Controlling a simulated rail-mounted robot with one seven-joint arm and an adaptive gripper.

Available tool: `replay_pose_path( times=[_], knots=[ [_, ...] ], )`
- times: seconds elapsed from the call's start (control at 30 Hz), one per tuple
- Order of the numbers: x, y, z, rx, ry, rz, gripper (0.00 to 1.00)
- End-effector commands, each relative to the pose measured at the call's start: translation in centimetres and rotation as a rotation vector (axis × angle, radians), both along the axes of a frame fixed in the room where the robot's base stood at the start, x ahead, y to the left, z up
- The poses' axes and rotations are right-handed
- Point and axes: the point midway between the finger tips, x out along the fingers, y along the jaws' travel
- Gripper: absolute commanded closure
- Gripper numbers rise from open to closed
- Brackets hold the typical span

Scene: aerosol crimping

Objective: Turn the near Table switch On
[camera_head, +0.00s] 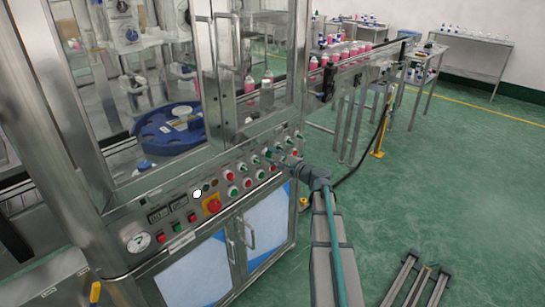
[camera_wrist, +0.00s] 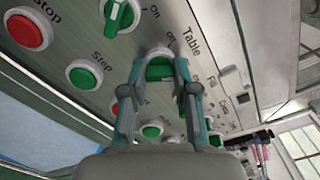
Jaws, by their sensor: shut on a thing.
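The Table switch is a green knob (camera_wrist: 160,71) in a pale round collar, on the metal control panel (camera_wrist: 70,48) beside the printed word "Table". My gripper (camera_wrist: 160,78) reaches it from below in the wrist view, one finger on each side, and is shut on the knob. The fingers cover part of the knob, so its exact turn is hard to read. In the head view my gripper (camera_head: 274,157) meets the right part of the panel and hides the switch.
Another green knob (camera_wrist: 121,14), a red Stop button (camera_wrist: 28,30) and a green Step button (camera_wrist: 84,75) sit close by. Glass doors (camera_head: 226,60) stand above the panel, with a blue turntable (camera_head: 150,127) behind the glass. The green floor (camera_head: 430,200) to the right is mostly open.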

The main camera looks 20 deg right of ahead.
Motion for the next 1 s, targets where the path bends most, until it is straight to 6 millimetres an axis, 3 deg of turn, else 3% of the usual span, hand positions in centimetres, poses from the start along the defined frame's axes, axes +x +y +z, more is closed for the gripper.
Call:
replay_pose_path(
  times=[0.07, 0.1, 0.23, 0.67, 1.0],
  knots=[
    [0.0, 0.0, 0.0, 0.002, 0.001, 0.0, 1.0],
    [0.0, 0.0, 0.0, 0.002, 0.001, 0.0, 0.68],
    [0.0, 0.0, 0.0, 0.001, 0.0, 0.0, 0.46],
    [-0.7, -0.2, 0.0, -0.001, 0.0, 0.0, 0.46],
    [-6.1, -2.3, 0.0, 0.0, 0.0, -0.002, 0.46]
  ],
)
